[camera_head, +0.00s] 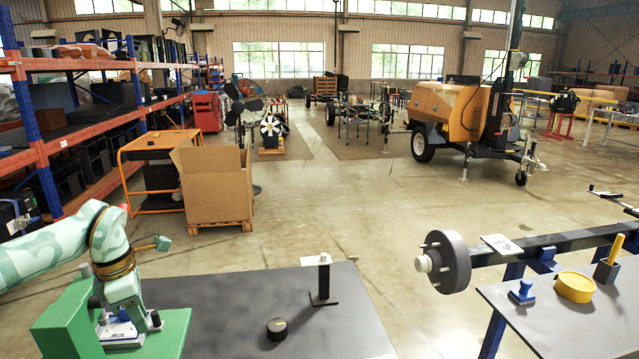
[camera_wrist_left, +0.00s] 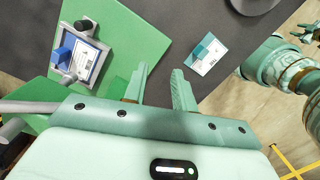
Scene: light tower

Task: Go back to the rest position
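My left arm comes in from the left in the head view and bends down at the table's left end. Its gripper (camera_head: 124,298) is over or beside a green fixture (camera_head: 62,325); the fingertips are hard to make out there. In the left wrist view the two mint fingers (camera_wrist_left: 161,84) stand apart with nothing between them. The green fixture (camera_wrist_left: 125,40) lies left of and beyond the fingers, with a framed plate (camera_wrist_left: 84,58), dark knobs and a blue block on it.
A grey table (camera_head: 350,335) holds a black puck (camera_head: 277,328) and a black stand (camera_head: 323,283). A white-and-teal card (camera_wrist_left: 207,54) lies just beyond the fingers. A second bench (camera_head: 560,320) with a yellow round container (camera_head: 575,287) stands right. A cardboard box (camera_head: 213,185) stands behind.

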